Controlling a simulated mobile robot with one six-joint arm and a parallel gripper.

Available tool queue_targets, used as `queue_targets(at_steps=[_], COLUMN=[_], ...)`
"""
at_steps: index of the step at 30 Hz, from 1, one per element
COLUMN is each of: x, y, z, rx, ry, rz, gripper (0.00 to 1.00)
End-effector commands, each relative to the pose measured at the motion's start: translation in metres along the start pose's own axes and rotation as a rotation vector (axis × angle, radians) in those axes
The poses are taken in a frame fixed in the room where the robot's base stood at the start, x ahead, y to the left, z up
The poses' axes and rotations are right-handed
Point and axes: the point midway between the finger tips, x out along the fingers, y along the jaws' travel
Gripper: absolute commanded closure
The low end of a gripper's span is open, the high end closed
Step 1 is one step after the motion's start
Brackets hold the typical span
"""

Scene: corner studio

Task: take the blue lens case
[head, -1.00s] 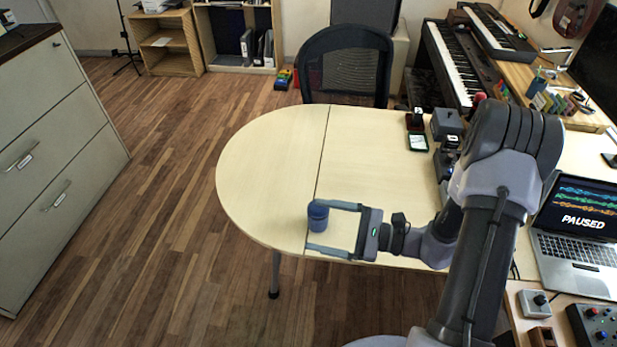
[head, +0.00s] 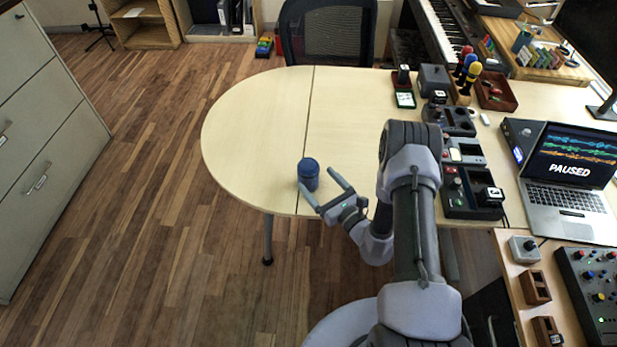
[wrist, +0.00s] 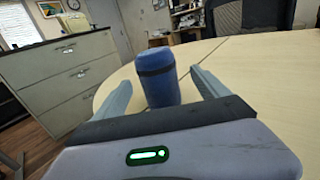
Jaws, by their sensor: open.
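The blue lens case (head: 309,175) is a small upright cylinder standing on the pale table (head: 250,130), close to its near edge. In the wrist view the blue case (wrist: 158,76) shows a dark band below its top and stands in the gap between my two fingers. My gripper (head: 320,182) is open, just to the lower right of the case, with its fingertips on either side of it. The wrist view also shows both fingers (wrist: 160,92) spread. I cannot tell whether either finger touches the case.
A laptop (head: 568,185), control boxes (head: 470,185), a red tray (head: 495,92) and a mixer (head: 595,285) crowd the right side. A black chair (head: 327,30) stands behind the table. A filing cabinet (head: 50,140) is at the left. The table's left half is otherwise clear.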

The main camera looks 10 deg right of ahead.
Motion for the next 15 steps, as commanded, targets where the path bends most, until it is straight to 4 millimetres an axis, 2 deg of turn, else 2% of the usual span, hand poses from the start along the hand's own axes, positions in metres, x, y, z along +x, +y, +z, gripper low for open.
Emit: queue_targets(at_steps=[3,6,12,15], x=[0.023,0.034,0.035,0.035], y=[0.004,0.004,0.004,0.004], z=[-0.004,-0.003,-0.001,-0.001], rx=[-0.003,-0.002,0.0,0.0], ry=[-0.002,-0.001,0.001,0.001], rz=[0.004,0.003,0.001,0.001], gripper=[0.16,0.16,0.16,0.33])
